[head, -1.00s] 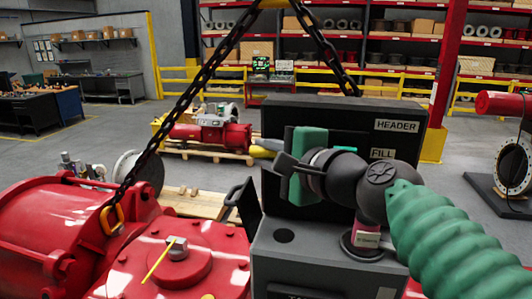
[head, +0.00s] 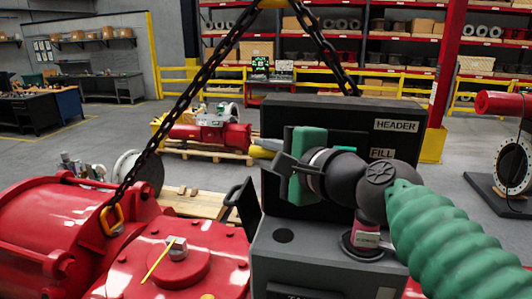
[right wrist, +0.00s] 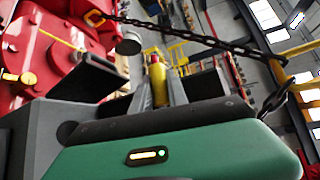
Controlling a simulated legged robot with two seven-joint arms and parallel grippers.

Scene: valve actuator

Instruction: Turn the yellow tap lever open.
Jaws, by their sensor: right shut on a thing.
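The yellow tap lever (head: 264,148) shows in part just left of my right gripper in the head view, in front of the black panel marked HEADER and FILL. In the right wrist view the lever (right wrist: 158,84) stands between the two dark fingers, with a reddish tip. My right gripper (head: 277,158) has a green body and is shut on the lever. The right gripper (right wrist: 157,98) hides the lever's lower part and its pivot. My left gripper is not in view.
The black panel (head: 405,150) stands on a grey box (head: 310,262). Red machinery (head: 70,225) fills the lower left, with a square nut (head: 177,248) on a round cover. A dark chain (head: 185,115) hangs slantwise in front. Open floor lies behind, left.

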